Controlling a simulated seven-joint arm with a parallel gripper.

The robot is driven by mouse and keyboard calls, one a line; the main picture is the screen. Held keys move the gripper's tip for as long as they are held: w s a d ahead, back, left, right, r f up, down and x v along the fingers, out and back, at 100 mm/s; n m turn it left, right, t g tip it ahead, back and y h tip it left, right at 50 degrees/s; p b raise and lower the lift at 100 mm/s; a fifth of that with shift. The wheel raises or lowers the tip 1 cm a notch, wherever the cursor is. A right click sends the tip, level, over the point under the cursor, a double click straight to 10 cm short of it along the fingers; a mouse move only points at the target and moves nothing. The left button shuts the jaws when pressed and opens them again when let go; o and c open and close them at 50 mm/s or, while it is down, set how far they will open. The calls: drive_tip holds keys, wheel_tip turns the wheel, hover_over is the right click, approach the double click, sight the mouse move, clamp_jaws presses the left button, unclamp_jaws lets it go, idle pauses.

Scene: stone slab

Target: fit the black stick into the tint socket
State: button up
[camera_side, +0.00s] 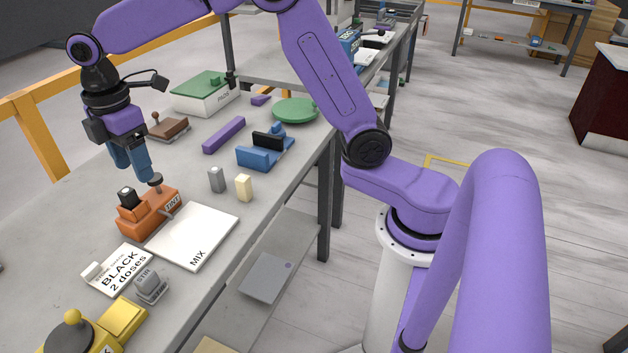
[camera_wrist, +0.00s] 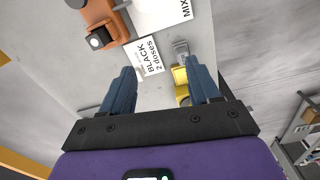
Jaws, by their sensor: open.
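The orange tint block (camera_side: 150,219) sits on the grey slab, labelled TINT. The black stick (camera_side: 127,197) stands upright at its left end and appears seated in the socket; its top face is light. A grey round knob (camera_side: 155,181) rises from the block's far side. My gripper (camera_side: 133,172) is open and empty, with blue fingers above the block and apart from the stick. In the wrist view the orange block (camera_wrist: 118,18) and the black stick (camera_wrist: 99,39) show at upper left, outside the space between the fingers (camera_wrist: 162,88).
A grey stick (camera_side: 216,180) and a cream stick (camera_side: 244,188) stand on the slab. A white MIX plate (camera_side: 193,237), a BLACK 2 doses card (camera_side: 119,269), a grey STIR piece (camera_side: 151,287) and a yellow device (camera_side: 121,318) lie nearer. A blue holder (camera_side: 256,157) stands behind.

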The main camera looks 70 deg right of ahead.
drive_tip(key=s+d+f+m, duration=0.1)
drive_tip(key=s+d, duration=0.3)
drive_tip(key=s, duration=0.6)
drive_tip(key=s+d+f+m, duration=0.1)
drive_tip(key=s+d, duration=0.3)
drive_tip(key=s, duration=0.7)
drive_tip(key=s+d+f+m, duration=0.1)
drive_tip(key=s+d, duration=0.3)
drive_tip(key=s, duration=0.7)
drive_tip(key=shift+d+f+m, duration=0.3)
drive_tip(key=shift+f, duration=0.25)
